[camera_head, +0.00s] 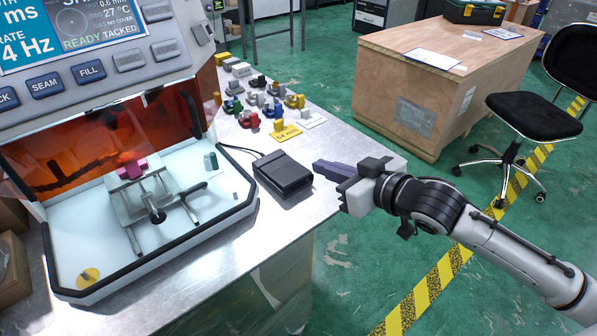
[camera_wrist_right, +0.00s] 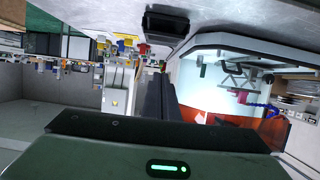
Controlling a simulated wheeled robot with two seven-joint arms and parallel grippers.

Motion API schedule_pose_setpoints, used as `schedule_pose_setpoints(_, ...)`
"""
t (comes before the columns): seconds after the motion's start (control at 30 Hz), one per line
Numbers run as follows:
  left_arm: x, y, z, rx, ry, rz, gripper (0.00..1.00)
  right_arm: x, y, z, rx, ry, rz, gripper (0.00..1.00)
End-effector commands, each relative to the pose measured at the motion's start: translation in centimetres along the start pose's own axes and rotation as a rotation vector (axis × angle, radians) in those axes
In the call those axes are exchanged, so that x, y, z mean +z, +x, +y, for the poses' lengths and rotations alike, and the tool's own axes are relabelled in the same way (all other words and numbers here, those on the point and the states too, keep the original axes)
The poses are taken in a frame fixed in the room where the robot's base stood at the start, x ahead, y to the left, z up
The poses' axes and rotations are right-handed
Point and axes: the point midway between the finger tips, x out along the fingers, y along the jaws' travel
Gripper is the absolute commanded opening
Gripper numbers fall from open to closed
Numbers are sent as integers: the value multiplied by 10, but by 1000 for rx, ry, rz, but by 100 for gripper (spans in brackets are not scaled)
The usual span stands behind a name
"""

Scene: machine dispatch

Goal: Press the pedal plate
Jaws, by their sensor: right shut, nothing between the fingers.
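The black pedal plate (camera_head: 283,173) lies on the metal table, to the right of the machine, with a cable running from its back left. It also shows in the right wrist view as a dark block (camera_wrist_right: 165,27) near the top. My right gripper (camera_head: 318,168) comes in from the right in the head view. Its dark fingers are shut and empty. The fingertips are just right of the pedal, close to its right edge; I cannot tell whether they touch it. My left gripper is not in view.
The machine (camera_head: 130,200) with its open orange cover and white tray stands left of the pedal. Several small coloured parts (camera_head: 265,100) and a yellow card (camera_head: 285,133) sit behind the pedal. A wooden crate (camera_head: 430,85) and a black chair (camera_head: 535,115) stand beyond on the green floor.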

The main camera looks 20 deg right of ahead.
Motion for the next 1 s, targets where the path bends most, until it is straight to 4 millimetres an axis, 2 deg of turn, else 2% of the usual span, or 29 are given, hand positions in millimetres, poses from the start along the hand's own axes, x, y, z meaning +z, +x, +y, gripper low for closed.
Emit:
schedule_pose_setpoints(0.17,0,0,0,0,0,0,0,0,5,0,1,0,0,0)
schedule_pose_setpoints(0.27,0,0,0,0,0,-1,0,-1,16,0,2,2,2,0)
schedule_pose_setpoints(0.7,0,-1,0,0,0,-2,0,-1,104,-1,0,-1,1,0)
schedule_pose_setpoints(0.8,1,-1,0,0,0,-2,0,22,105,-1,0,1,-6,0)
schedule_pose_setpoints(1.0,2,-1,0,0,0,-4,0,37,109,-1,0,0,-2,0)
